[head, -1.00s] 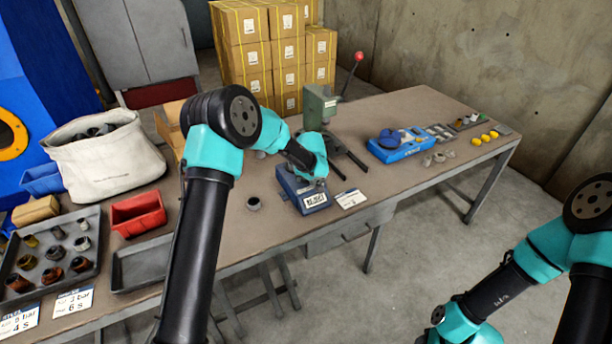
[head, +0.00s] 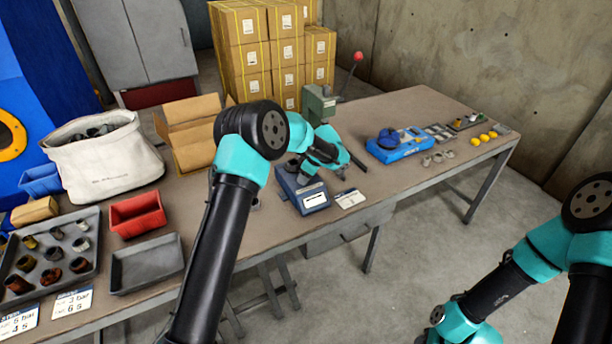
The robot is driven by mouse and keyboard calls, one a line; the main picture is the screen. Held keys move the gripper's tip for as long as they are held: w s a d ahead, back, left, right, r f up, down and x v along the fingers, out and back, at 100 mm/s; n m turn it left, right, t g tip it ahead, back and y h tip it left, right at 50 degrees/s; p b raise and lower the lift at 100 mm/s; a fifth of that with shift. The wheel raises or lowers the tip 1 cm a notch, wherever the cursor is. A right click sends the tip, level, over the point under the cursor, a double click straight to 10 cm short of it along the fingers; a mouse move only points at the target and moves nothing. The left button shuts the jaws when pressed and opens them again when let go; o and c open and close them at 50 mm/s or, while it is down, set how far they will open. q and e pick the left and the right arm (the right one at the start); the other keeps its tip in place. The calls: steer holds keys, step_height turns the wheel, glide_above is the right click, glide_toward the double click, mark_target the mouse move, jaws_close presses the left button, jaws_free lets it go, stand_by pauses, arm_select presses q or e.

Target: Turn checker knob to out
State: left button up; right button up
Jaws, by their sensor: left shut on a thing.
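The checker (head: 313,203) is a small blue box with a white label or display on its front, near the table's front edge. My left gripper (head: 311,171) is over the top of the checker and shut on its knob. The knob is mostly hidden by the gripper and wrist, so I cannot read its setting. The teal wrist leans to the right of the box. My right arm is at the lower right, away from the table, and its gripper is out of the picture.
A green press (head: 318,103) with a red-tipped lever stands behind the checker. A blue tray (head: 400,150) and small parts are farther right. A red bin (head: 137,214) and grey trays are left. Bare table lies at the back right.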

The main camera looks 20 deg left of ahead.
arm_select(q)
steer(key=shift+n+g, duration=0.3)
steer(key=shift+n, duration=0.5)
steer(key=o, duration=0.9)
steer(key=v, duration=1.7)
steer(key=shift+r, duration=0.25)
steer(key=shift+f, duration=0.15)
